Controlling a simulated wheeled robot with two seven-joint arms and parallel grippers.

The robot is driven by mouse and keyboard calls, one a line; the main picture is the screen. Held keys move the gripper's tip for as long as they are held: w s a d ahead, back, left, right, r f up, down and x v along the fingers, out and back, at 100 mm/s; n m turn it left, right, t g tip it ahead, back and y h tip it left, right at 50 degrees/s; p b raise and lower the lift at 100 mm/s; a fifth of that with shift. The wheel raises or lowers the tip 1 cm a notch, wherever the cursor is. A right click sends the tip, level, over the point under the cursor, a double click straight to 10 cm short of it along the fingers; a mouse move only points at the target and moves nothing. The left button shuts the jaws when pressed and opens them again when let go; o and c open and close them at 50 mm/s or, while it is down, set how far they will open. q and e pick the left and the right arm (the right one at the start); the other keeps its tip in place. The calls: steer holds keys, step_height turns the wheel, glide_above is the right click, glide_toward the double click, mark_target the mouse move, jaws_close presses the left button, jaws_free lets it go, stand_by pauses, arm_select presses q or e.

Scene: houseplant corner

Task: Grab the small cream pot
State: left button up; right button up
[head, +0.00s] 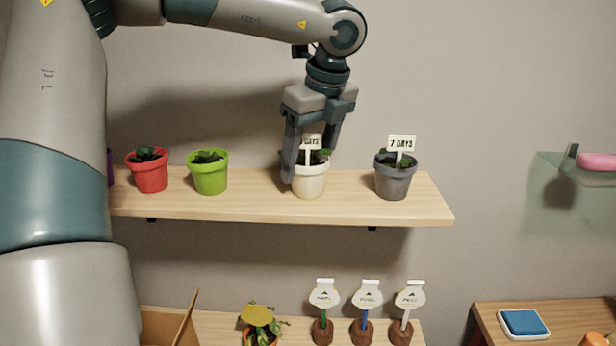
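The small cream pot (309,185) stands upright on the upper wooden shelf. It holds a green plant and a white tag, which is partly hidden by my gripper. My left gripper (313,168) points down over the pot from above, with its fingers spread. One finger reaches down in front of the pot's left rim. The other is at the upper right, by the plant, and its tip is hard to make out. I cannot tell whether either finger touches the pot. My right gripper is not in view.
On the same shelf (250,205) stand a red pot (150,177), a lime green pot (208,178) and a grey pot (393,183) with a "7 DAYS" tag. Below are a plant (258,318) and several tags in brown bases. A blue pad (524,322) lies lower right.

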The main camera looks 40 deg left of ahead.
mark_target(307, 165)
arm_select(q)
steer(key=c, duration=0.4)
steer(key=shift+r, duration=0.1)
steer(key=shift+w+r+b, duration=0.1)
steer(key=shift+r+b, duration=0.35)
steer(key=shift+r, duration=0.15)
step_height(307, 165, up, 9)
steer(key=b, duration=0.2)
steer(key=shift+f+b, duration=0.2)
steer(key=shift+b, duration=0.15)
steer(key=shift+a, duration=0.1)
